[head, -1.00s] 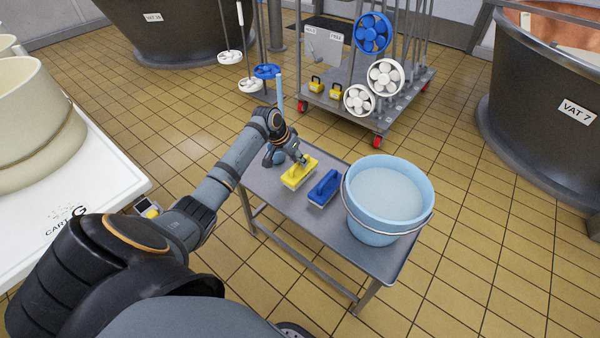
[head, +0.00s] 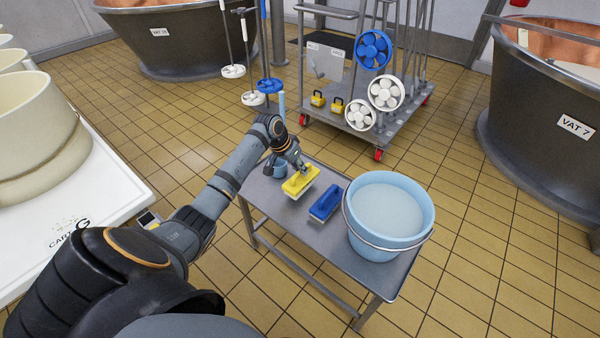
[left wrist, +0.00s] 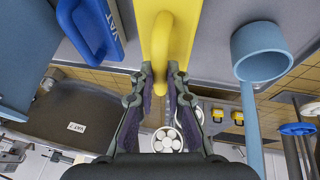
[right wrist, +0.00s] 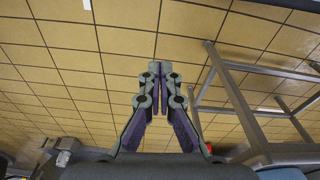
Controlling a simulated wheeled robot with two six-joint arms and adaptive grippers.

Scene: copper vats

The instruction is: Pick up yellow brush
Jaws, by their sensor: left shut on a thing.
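The yellow brush (head: 300,181), with pale bristles below, is at the left part of the grey metal table (head: 285,217). My left gripper (head: 303,169) is shut on its handle from above. The brush looks raised slightly off the table top. In the left wrist view the yellow handle (left wrist: 168,45) runs between the fingertips of my left gripper (left wrist: 163,75). My right gripper (right wrist: 160,68) shows only in the right wrist view, with its fingertips together and nothing between them, over the tiled floor.
A blue brush (head: 325,203) lies just right of the yellow one. A light blue bucket (head: 420,225) of liquid stands at the table's right end. A light blue ladle (left wrist: 262,50) stands close by the gripper. A trolley (head: 400,125) with paddles is behind the table.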

